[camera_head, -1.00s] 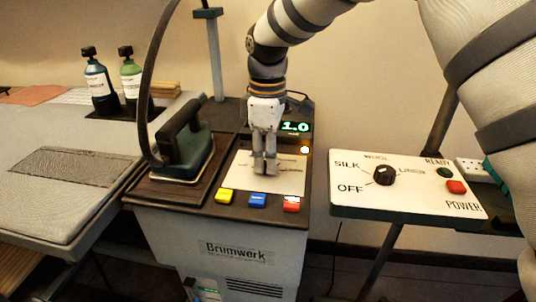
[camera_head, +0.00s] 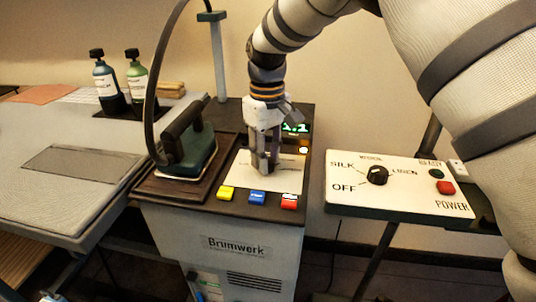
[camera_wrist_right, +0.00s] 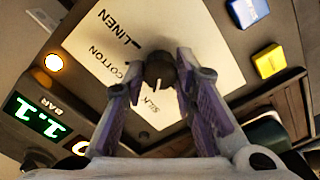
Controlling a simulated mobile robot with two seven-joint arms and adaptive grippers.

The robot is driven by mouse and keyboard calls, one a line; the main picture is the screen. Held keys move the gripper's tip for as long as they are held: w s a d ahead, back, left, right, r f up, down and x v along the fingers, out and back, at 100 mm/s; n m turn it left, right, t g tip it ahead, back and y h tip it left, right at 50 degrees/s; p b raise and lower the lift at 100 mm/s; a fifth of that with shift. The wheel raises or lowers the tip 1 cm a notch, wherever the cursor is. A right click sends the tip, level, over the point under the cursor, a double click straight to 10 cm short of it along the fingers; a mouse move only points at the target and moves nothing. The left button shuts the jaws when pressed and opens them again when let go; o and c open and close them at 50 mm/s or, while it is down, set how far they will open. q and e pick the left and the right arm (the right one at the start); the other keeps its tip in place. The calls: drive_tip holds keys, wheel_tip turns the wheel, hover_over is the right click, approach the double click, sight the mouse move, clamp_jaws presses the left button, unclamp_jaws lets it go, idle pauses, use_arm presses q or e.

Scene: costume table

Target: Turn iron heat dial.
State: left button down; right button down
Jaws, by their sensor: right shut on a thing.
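My right gripper (camera_head: 265,170) points down onto the white label plate of the Brumwerk station (camera_head: 235,250). In the right wrist view its fingers (camera_wrist_right: 160,85) are shut on a dark round dial (camera_wrist_right: 159,66), one on each side. The plate (camera_wrist_right: 205,35) around the dial reads LINEN, COTTON and SILK. The head view does not show this dial, as the fingers cover it. The iron (camera_head: 188,145), dark green with a black handle, rests on its stand left of the plate. My left gripper is not in view.
A lit green display (camera_head: 295,128) reads about 1.1. Yellow (camera_head: 226,193), blue (camera_head: 258,197) and red (camera_head: 289,201) buttons line the station's front edge. A separate panel (camera_head: 345,200) with another black dial (camera_head: 377,175) stands right.

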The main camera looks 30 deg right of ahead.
idle(0.3)
drive_tip(key=c, duration=1.3)
unclamp_jaws()
wheel_tip(320, 180, up, 12)
